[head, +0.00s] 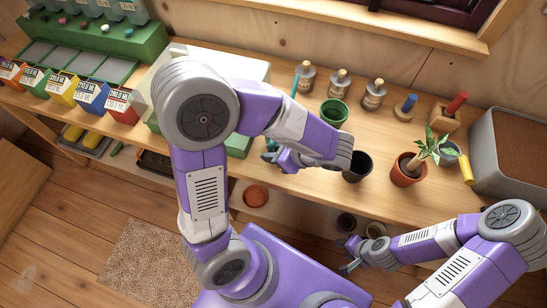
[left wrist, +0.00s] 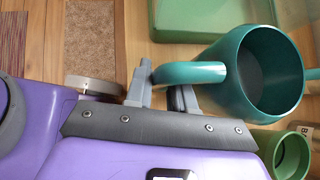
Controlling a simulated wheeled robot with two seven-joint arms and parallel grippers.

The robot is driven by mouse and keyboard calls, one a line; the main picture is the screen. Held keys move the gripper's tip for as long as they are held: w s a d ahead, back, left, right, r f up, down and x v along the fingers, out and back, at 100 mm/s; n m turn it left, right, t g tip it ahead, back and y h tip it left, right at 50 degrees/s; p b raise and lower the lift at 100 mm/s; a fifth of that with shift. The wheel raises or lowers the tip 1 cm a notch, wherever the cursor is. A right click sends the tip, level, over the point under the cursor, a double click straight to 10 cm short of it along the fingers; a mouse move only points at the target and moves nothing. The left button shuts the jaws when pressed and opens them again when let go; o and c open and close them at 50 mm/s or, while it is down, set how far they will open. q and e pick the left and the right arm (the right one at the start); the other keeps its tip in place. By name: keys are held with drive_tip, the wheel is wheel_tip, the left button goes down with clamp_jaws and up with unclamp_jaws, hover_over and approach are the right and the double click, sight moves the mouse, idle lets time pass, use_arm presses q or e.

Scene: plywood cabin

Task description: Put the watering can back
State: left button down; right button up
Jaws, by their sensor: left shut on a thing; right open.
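The teal watering can (left wrist: 232,98) fills the right of the left wrist view, its round open top towards the camera. My left gripper (left wrist: 160,92) is shut on its curved handle at the left side of the can. In the head view my left gripper (head: 272,157) is over the workbench, and my own arm hides nearly all of the can; a thin teal part (head: 295,86) shows beside the bottles. I cannot tell whether the can touches the bench. My right gripper (head: 347,256) is open and empty, low in front of the bench.
A terracotta pot (head: 256,196) is below.

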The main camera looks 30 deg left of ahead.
use_arm(q)
drive_tip(key=shift+f+b, duration=0.6)
drive_tip(key=shift+f, duration=1.1)
drive_tip(key=shift+f, duration=0.2)
drive_tip(key=c, duration=1)
unclamp_jaws()
drive_tip(key=shift+o, duration=0.2)
drive_tip(key=shift+r, duration=0.1)
drive_tip(key=shift+d+r, duration=0.2)
drive_tip(key=shift+r, duration=0.1)
drive_tip(key=p+v, duration=0.3)
drive_tip(key=v, duration=0.8)
drive_tip(key=shift+d, duration=0.2)
drive_tip(key=shift+r, duration=0.1)
